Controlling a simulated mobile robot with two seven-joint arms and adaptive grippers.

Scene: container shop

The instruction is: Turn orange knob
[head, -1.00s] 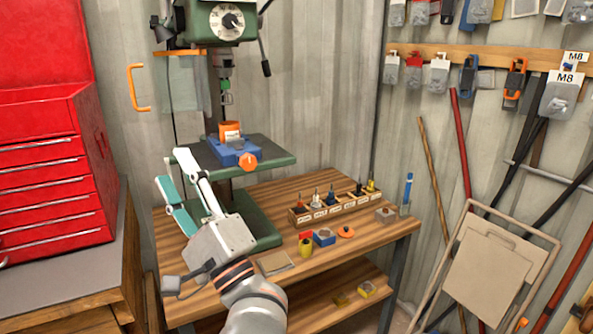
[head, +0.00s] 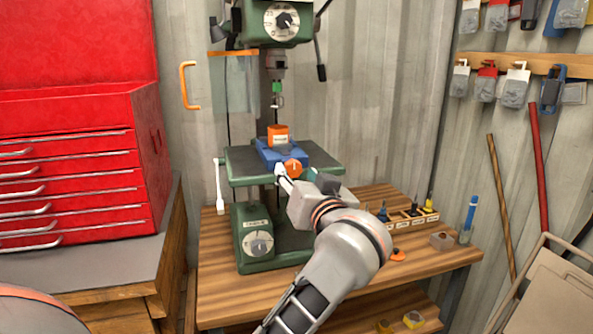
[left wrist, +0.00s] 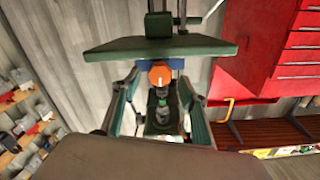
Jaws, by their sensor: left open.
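The orange knob (head: 293,168) is on the front of a blue vise (head: 268,152) on the green drill press table (head: 240,162). In the left wrist view the orange knob (left wrist: 160,76), with a pale line on its face, appears between the two open fingers of my left gripper (left wrist: 160,88). There is space on both sides of it. In the head view my left gripper (head: 299,178) is right at the knob, and its body hides part of the table's front. I cannot tell whether a finger touches the knob. My right gripper is not in view.
The green drill press head (head: 280,22) is above the vise, which holds an orange block (head: 278,134). The press base (head: 250,240) stands on a wooden bench (head: 225,285). A red tool chest (head: 70,170) is on the left. A rack of small bits (head: 412,214) sits right of my arm.

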